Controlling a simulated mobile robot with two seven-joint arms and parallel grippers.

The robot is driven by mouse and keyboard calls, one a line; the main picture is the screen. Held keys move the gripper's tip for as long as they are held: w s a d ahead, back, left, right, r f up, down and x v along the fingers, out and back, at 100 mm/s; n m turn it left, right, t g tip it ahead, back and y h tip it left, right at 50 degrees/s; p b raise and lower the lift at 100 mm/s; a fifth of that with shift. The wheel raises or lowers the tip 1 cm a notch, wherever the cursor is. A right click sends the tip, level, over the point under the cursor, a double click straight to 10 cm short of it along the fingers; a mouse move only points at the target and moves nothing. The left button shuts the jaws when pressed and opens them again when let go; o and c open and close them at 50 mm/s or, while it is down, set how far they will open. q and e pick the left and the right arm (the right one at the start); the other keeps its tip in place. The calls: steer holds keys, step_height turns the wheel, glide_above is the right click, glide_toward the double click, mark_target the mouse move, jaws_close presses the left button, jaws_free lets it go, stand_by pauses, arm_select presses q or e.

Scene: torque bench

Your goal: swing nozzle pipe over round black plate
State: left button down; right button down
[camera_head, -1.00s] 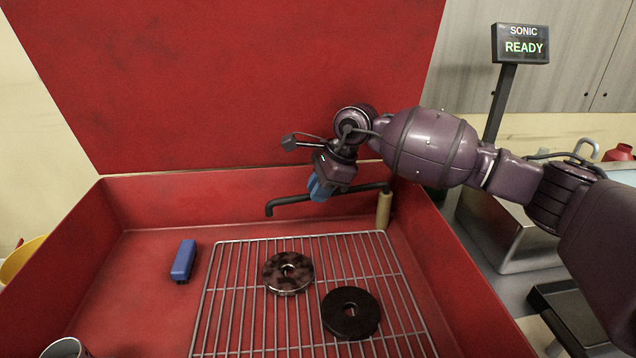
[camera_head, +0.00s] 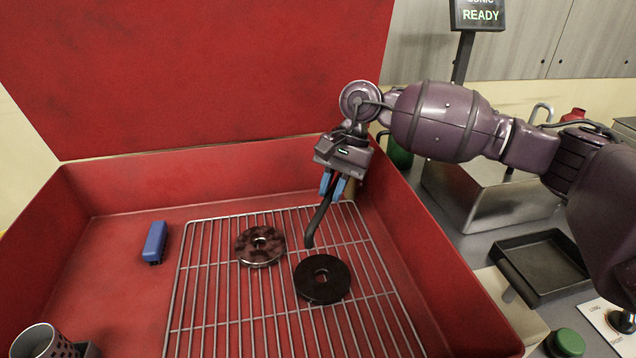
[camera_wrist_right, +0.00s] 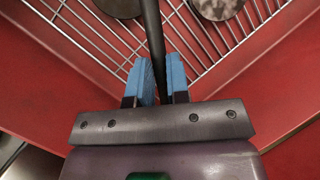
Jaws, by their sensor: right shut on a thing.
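The dark nozzle pipe (camera_head: 318,217) points toward the front of the red basin, its bent-down tip just behind the upper-left edge of the round black plate (camera_head: 323,279) in the head view. The black plate lies flat on the wire rack. My right gripper (camera_head: 333,187) has its blue fingers shut on the pipe. In the right wrist view the pipe (camera_wrist_right: 153,38) runs up between the blue fingers (camera_wrist_right: 160,82), and part of the plate (camera_wrist_right: 119,6) shows at the top edge. The pipe's base is hidden behind my gripper. My left gripper is not in view.
A mottled brown disc (camera_head: 260,245) lies on the wire rack (camera_head: 215,303), left of the black plate. A metal cup (camera_head: 42,340) stands front left. The red basin wall (camera_head: 425,245) rises on the right.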

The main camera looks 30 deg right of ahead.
steer(key=shift+s+d+n, duration=0.5)
steer(key=c, duration=1.1)
jaws_free()
steer(key=p+v, duration=0.1)
steer(key=v, duration=0.9)
steer(key=shift+w+r, duration=0.2)
steer(key=shift+r, duration=0.15)
steer(key=shift+d, duration=0.1)
